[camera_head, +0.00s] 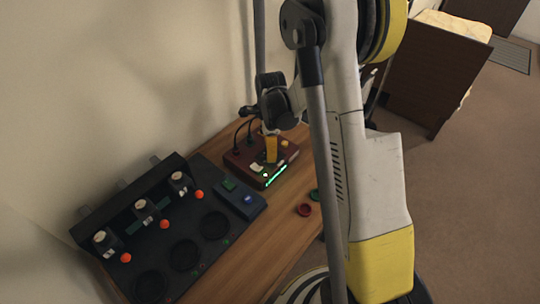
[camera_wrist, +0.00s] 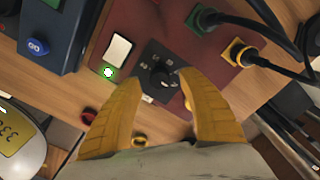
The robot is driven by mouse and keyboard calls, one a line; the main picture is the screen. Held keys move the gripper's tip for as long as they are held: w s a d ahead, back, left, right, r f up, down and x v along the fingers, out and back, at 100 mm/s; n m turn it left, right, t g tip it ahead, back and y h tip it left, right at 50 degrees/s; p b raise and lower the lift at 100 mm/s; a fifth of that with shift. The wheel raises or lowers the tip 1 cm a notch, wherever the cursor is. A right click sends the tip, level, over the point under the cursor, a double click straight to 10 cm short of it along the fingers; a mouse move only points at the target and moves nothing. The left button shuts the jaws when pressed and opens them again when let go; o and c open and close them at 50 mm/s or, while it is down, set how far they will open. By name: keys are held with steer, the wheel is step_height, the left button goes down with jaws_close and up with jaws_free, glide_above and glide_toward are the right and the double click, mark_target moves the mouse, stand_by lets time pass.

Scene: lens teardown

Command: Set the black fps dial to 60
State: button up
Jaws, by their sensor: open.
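The black dial (camera_wrist: 160,78) sits on a dark plate on the dark red box (camera_wrist: 172,22). Its setting and the marks around it are too small to read. In the head view the red box (camera_head: 246,164) stands on the wooden bench with a lit green strip along its front. My gripper (camera_wrist: 160,77) is open, with one yellow fingertip to each side of the dial. I cannot tell whether the fingertips touch it. In the head view my gripper (camera_head: 271,150) is over the red box and hides the dial.
A white switch (camera_wrist: 120,50) with a green light is left of the dial. Black cables run from the green plug (camera_wrist: 203,20) and yellow plug (camera_wrist: 236,52). A dark device with a blue button (camera_head: 248,199) stands near the box. A red ring (camera_head: 304,210) lies on the bench.

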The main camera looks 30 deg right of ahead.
steer(key=shift+f, duration=0.85)
jaws_close()
